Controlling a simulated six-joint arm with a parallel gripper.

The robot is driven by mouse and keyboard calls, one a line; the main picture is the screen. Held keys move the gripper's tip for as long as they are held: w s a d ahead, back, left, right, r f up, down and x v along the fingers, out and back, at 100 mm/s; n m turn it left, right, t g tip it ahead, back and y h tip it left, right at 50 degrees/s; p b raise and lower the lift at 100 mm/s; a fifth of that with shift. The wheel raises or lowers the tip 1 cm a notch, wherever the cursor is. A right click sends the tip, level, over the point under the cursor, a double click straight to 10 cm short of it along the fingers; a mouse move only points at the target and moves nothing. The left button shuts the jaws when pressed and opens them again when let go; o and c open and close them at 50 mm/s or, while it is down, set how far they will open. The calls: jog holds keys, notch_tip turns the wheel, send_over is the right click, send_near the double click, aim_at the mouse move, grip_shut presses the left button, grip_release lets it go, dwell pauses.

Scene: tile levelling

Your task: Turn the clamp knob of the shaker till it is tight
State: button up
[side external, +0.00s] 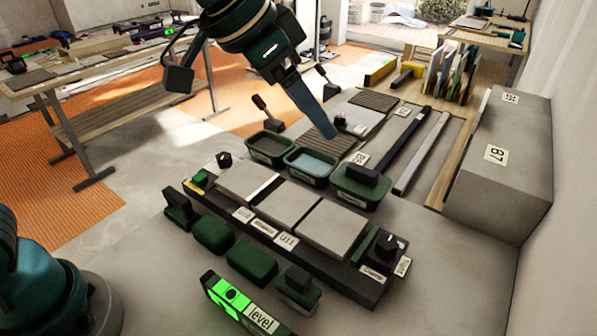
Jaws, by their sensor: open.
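A long black base (335,272) with pale square tiles (332,228) on top lies across the middle of the worktop; I take it for the shaker. A black knob (386,245) with a pale mark stands at its right end, and another dark knob (223,160) stands at its left end. I cannot tell which one is the clamp knob or how tight either is. My gripper (329,130) hangs above and behind the base, apart from both knobs. It is open and nothing shows in it; its fingers overlap in this view.
Green tubs (308,166) stand behind the base. Green blocks (251,262) and a lit level (240,305) lie in front. A grey box (498,155) stands at the right by the wall. Dark bars and tiles lie behind. The worktop at the front right is clear.

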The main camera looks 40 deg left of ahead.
jog(key=w+d+f+m+g, duration=0.2)
jog(key=d+f, duration=0.5)
jog(key=d, duration=0.1)
jog(key=m+g, duration=0.1)
send_over(387, 242)
jog(key=s+a, duration=0.2)
jog(key=f, duration=0.6)
jog(key=shift+w+d, duration=0.2)
jog(key=shift+w, duration=0.05)
jog(key=shift+x, duration=2.25)
jog(key=shift+d, duration=0.1)
grip_shut()
